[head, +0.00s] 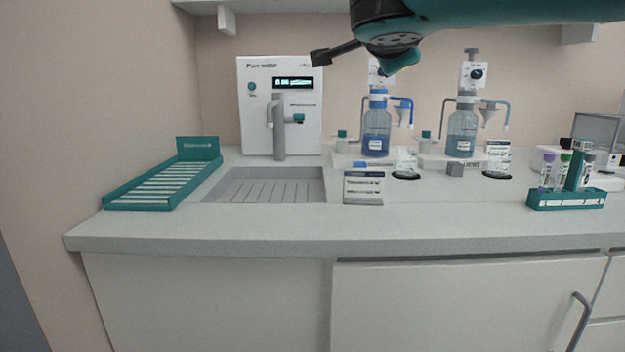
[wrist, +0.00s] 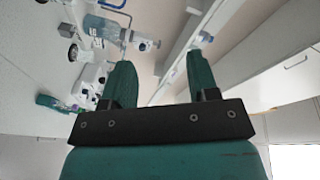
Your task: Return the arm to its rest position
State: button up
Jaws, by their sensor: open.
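My teal arm shows at the top of the head view, raised above the bench. My gripper's two teal fingers show in the wrist view (wrist: 162,80); they are apart with nothing between them. In the head view the end of the arm hangs in the air in front of the blue bottle dispenser (head: 377,140) and hides its top. The gripper touches nothing that I can see.
The bench (head: 290,228) holds a teal drain tray (head: 120,200), a sink (head: 262,186), a white water unit (head: 262,130), a second dispenser (head: 461,135) and a teal tube rack (head: 566,200) with capped tubes. A shelf edge (head: 290,8) runs above. The front of the bench is clear.

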jog(key=s+d+f+n+g+y+b, duration=0.15)
jog(key=s+f+n+g+y, duration=0.35)
jog(key=f, duration=0.6)
jog(key=s+f+n+g+b, duration=0.2)
jog(key=s+f+n+b, duration=0.15)
jog(key=f+n, duration=0.6)
jog(key=s+d+f+n+g+y+b, duration=0.15)
jog(key=s+f+n+g, duration=0.3)
jog(key=s+f, duration=0.65)
jog(key=s+f+n+g+y+b, duration=0.1)
jog(key=s+f+n+g+y, duration=0.15)
jog(key=s+f+g, duration=0.85)
jog(key=s+r+t+p, duration=0.2)
jog(key=r+p, duration=1.2)
jog(key=r, duration=0.2)
jog(key=s+r+t+h+p, duration=0.1)
jog(key=r+t+p, duration=0.2)
jog(key=r+p, duration=1.1)
notch_tip(320, 180, up, 2)
jog(key=shift+s+a+r+n+t, duration=0.15)
jog(key=shift+s+a+n+t, duration=0.1)
jog(key=shift+s+n+t, duration=0.1)
